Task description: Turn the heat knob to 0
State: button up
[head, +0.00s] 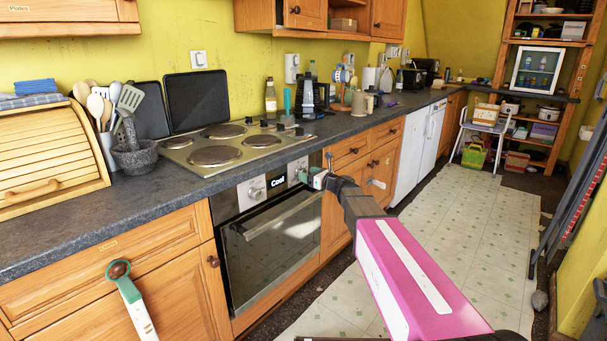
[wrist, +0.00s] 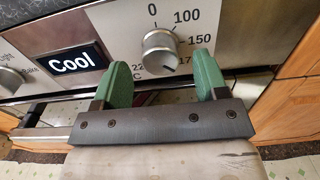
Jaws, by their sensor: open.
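The heat knob (wrist: 159,50) is a round silver dial on the oven's steel front panel (wrist: 110,25). Printed marks around it include 0 at the top, 100 and 150 to the right. A dark mark on the knob points down and slightly right, away from the 0. A display (wrist: 72,60) to its left reads "Cool". My gripper (wrist: 164,82) has two green fingers, apart and empty, one below either side of the knob; I cannot tell if they touch it. In the head view my gripper (head: 315,178) is at the oven panel and partly hides the knob.
Another oven knob (head: 254,192) is left of the display. The oven door handle (head: 272,222) runs below. Above are the hob (head: 218,146) and dark worktop (head: 90,215). Drawers with knobs (head: 353,150) are to the right.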

jog(key=shift+x, duration=1.55)
jog(key=c, duration=0.9)
jog(key=shift+c, duration=0.2)
